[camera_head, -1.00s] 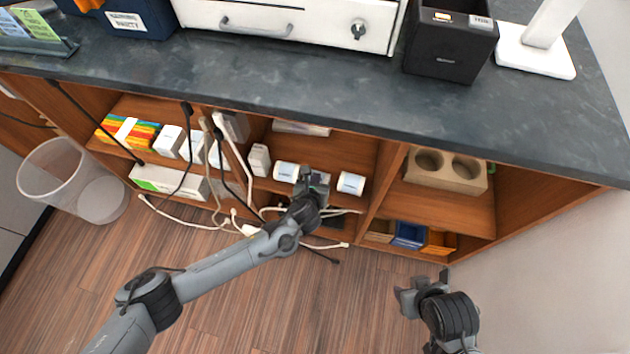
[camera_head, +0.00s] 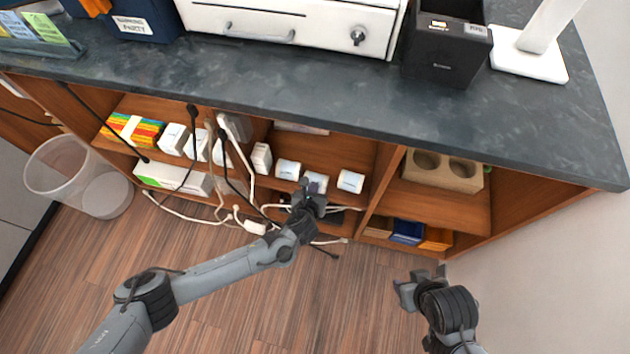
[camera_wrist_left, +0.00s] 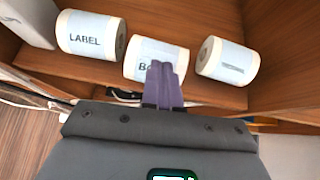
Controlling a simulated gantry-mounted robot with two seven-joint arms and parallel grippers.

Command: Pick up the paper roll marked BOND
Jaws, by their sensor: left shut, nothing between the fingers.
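Three white paper rolls lie side by side on the middle shelf. The middle roll (camera_head: 316,182), partly hidden in the head view, shows the start of its name, "BO", in the left wrist view (camera_wrist_left: 143,56); my fingers cover the rest. The left roll (camera_wrist_left: 90,35) reads LABEL, and the right roll (camera_wrist_left: 227,61) has a label that looks like THERMAL. My left gripper (camera_wrist_left: 162,75) is shut and empty, its fingertips in front of the middle roll; whether they touch it I cannot tell. My right gripper (camera_head: 420,287) hangs low above the floor, jaws unclear.
The dark countertop (camera_head: 300,95) overhangs the shelves. White cables (camera_head: 235,212) hang and lie left of and below the rolls. A vertical wooden divider (camera_head: 382,185) stands to their right. A cardboard cup holder (camera_head: 443,170) sits in the right bay. A clear bin (camera_head: 75,178) stands left.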

